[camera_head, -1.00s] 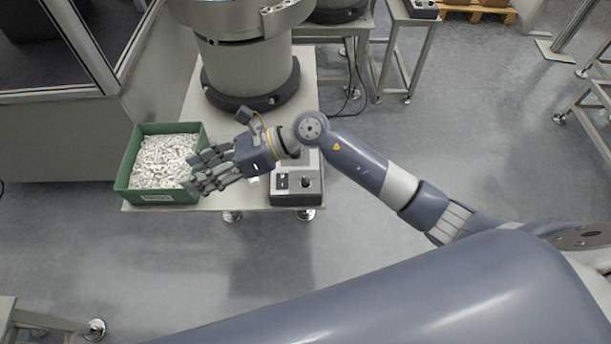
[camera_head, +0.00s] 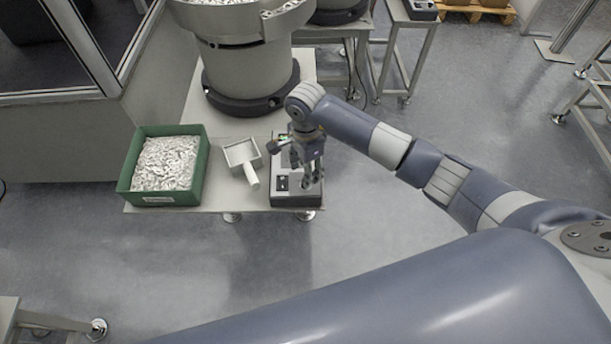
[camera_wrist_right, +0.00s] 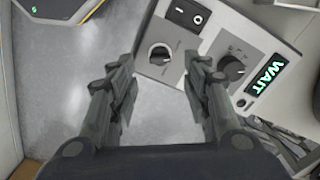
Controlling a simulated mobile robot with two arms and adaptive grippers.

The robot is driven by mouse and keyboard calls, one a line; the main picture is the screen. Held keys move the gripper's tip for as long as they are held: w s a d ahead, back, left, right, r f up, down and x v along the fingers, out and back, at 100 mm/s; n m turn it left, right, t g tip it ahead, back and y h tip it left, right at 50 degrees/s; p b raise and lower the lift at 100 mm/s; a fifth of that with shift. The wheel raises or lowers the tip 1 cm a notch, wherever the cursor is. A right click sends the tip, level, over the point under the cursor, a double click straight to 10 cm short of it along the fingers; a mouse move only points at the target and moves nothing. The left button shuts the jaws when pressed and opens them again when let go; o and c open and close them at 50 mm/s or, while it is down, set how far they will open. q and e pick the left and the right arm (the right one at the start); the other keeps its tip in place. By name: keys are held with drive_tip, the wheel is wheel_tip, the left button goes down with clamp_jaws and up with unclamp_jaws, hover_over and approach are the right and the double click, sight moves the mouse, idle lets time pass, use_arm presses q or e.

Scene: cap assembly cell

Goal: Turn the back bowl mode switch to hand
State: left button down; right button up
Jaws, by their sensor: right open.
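A grey control box (camera_head: 296,200) stands at the front right of the steel table. In the right wrist view its pale panel (camera_wrist_right: 205,47) carries a round black selector knob (camera_wrist_right: 160,54), a black rocker switch (camera_wrist_right: 188,14), a larger dial (camera_wrist_right: 232,68) and a display (camera_wrist_right: 267,74) reading WAIT. The labels by the selector are too small to read. My right gripper (camera_head: 307,182) points down over the box and hides part of it. In the wrist view its fingers (camera_wrist_right: 160,88) are open and empty, with the selector just beyond the gap between them. My left gripper is out of view.
A large bowl feeder (camera_head: 248,70) stands behind the box. A green bin of white parts (camera_head: 203,170) and a white scoop (camera_head: 241,154) are to the left. A second bowl feeder (camera_head: 338,14) and another control box (camera_head: 422,9) are at the back.

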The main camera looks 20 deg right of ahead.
drive_tip(key=shift+f+p, duration=0.35)
drive_tip(key=shift+f, duration=2.3)
clamp_jaws()
